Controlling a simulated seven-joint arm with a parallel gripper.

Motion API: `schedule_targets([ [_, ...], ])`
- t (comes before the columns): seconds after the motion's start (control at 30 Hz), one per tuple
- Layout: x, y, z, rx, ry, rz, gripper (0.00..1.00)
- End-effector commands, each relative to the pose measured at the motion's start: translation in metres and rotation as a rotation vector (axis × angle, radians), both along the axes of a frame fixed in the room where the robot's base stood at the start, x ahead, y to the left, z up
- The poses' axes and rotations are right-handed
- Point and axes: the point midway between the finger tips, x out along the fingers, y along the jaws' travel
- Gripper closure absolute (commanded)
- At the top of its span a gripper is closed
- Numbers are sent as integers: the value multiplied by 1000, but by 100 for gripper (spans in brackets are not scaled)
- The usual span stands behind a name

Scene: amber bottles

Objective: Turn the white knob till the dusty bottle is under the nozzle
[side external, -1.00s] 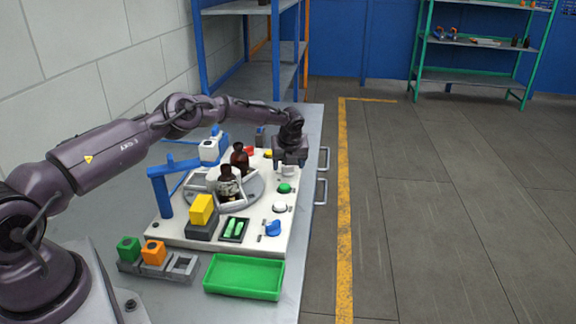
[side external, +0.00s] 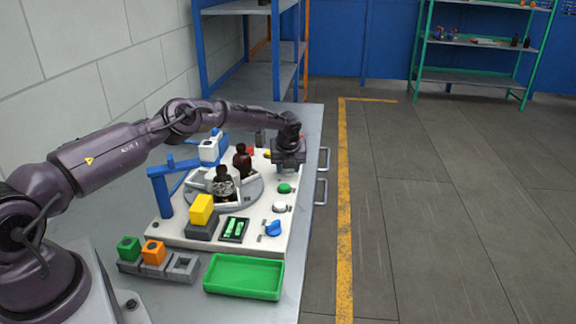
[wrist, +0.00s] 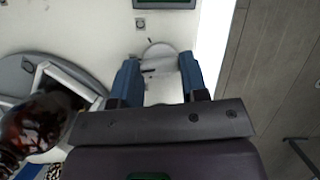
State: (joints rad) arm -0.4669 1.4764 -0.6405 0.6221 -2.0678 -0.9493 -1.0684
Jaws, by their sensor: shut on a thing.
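My gripper (side external: 288,165) points down at the right side of the white panel. In the wrist view its blue fingers (wrist: 158,85) are shut on the white knob (wrist: 160,58); in the side view the gripper hides the knob. A grey turntable (side external: 252,195) with white dividers carries two dark bottles. The front bottle (side external: 223,187) has a pale, speckled surface and looks like the dusty one. The rear bottle (side external: 242,163) is plain brown. The nozzle's white head (side external: 209,150) is on a blue arm (side external: 160,190), behind and left of the front bottle. Whether it overhangs a bottle is unclear.
The panel (side external: 180,232) also has a green button (side external: 284,188), a white button (side external: 279,207), a blue knob (side external: 272,229) and a yellow block (side external: 201,209). A green tray (side external: 244,277) and a block holder (side external: 183,266) stand in front.

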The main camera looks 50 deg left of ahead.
Motion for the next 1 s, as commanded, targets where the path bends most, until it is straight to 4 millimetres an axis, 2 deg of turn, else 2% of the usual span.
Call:
schedule_targets([
  [0.2, -2, 2, 0, 0, 2, -166, 83],
  [0.5, -2, 1, 0, 1, 1, -178, 83],
  [0.53, -2, 1, 0, 1, 2, -178, 53],
  [0.6, -2, 1, 0, 1, 1, -178, 37],
  [0.63, -1, 1, 0, 1, 1, -178, 34],
  [1.0, -2, 0, 5, 1, 0, -178, 34],
])
